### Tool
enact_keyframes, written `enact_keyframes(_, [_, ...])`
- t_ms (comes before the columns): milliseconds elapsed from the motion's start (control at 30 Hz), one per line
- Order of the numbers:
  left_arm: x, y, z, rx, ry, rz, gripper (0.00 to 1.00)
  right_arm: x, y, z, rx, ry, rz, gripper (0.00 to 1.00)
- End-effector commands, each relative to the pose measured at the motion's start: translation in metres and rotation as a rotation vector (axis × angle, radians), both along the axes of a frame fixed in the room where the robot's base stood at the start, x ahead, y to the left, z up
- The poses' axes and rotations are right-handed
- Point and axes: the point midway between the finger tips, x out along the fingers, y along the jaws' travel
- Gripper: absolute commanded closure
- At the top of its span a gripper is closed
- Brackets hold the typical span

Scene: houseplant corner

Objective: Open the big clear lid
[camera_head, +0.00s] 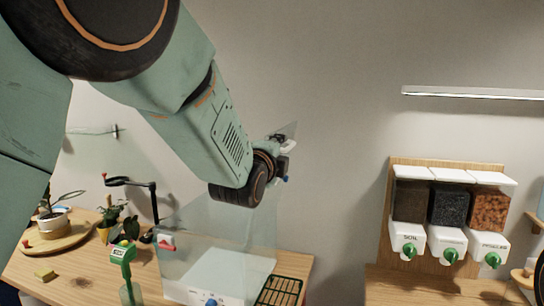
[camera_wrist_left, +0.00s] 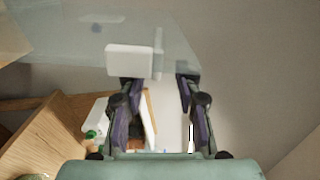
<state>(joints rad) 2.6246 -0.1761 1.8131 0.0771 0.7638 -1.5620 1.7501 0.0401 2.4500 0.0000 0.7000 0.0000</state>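The big clear lid (camera_head: 289,129) is a see-through pane. In the head view, its upper part shows beside my left gripper, raised and tilted above the clear box (camera_head: 222,246) on the wooden table. In the left wrist view, the clear pane (camera_wrist_left: 185,50) crosses the top, with a white handle block (camera_wrist_left: 130,60) at the left fingertip. My left gripper (camera_head: 284,152) is at the lid's upper part. Its fingers (camera_wrist_left: 158,80) stand apart with a gap between them. I cannot tell whether the left finger touches the handle. My right gripper is out of view.
A red-and-white latch (camera_head: 166,243) sits on the box's left side. A dark green grid tray (camera_head: 281,290) lies to the right. Dispensers (camera_head: 449,207) hang farther right.

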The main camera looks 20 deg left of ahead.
Motion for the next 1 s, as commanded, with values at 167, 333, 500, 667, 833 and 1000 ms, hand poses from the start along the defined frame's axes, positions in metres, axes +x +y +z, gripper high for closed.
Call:
enact_keyframes(167, [-0.029,0.000,0.001,0.003,-0.001,0.000,0.66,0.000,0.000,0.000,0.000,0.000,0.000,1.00])
enact_keyframes(333, [-0.049,0.000,0.001,0.002,-0.001,-0.001,0.66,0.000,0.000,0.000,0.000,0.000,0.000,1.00])
enact_keyframes(500, [-0.057,0.000,0.000,0.002,-0.001,-0.001,0.66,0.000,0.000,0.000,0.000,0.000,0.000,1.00])
enact_keyframes(667, [-0.058,0.001,0.001,0.002,-0.002,-0.001,0.66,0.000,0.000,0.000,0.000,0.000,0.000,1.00])
enact_keyframes(833, [-0.058,0.001,0.000,0.000,-0.001,0.000,0.66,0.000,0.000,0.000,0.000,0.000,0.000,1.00])
enact_keyframes(1000, [-0.059,0.005,-0.040,-0.058,0.064,0.008,0.66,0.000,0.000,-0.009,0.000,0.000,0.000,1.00])
